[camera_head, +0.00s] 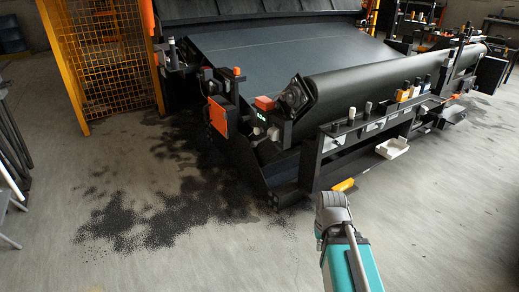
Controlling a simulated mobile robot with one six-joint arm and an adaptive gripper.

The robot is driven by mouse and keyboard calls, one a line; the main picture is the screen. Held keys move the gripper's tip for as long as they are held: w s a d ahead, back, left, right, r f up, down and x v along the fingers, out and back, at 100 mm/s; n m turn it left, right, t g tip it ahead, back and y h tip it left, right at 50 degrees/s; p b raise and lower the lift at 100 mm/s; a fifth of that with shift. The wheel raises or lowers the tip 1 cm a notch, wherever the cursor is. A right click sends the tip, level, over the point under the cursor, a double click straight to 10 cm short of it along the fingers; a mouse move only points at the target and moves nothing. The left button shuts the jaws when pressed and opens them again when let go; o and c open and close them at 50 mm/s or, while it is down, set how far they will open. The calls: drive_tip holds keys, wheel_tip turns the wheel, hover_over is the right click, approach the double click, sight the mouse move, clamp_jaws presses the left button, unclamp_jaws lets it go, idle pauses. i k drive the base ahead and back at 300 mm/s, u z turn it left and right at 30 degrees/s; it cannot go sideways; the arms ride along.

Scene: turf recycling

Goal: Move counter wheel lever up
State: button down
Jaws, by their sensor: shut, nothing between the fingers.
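A dark machine with a wide sloping bed (270,60) and a large black roll (375,75) stands across the upper middle. A small box with a green lit display (262,117), which looks like a counter, sits at the roll's near left end. An orange-red part (264,103) is just above it. I cannot tell which part is the counter wheel lever, or whether it is up or down. My teal and grey arm shows at the bottom, right of centre, in front of the machine and apart from the counter. My gripper cannot be made out.
A black rail (340,150) with several knobs and small boxes runs along the machine's near side, with a white tray (392,148) on it. A yellow mesh guard (105,60) stands at upper left.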

sight(254, 144)
drive_tip(key=z, duration=0.05)
drive_tip(key=i, duration=0.95)
drive_tip(key=u, duration=0.1)
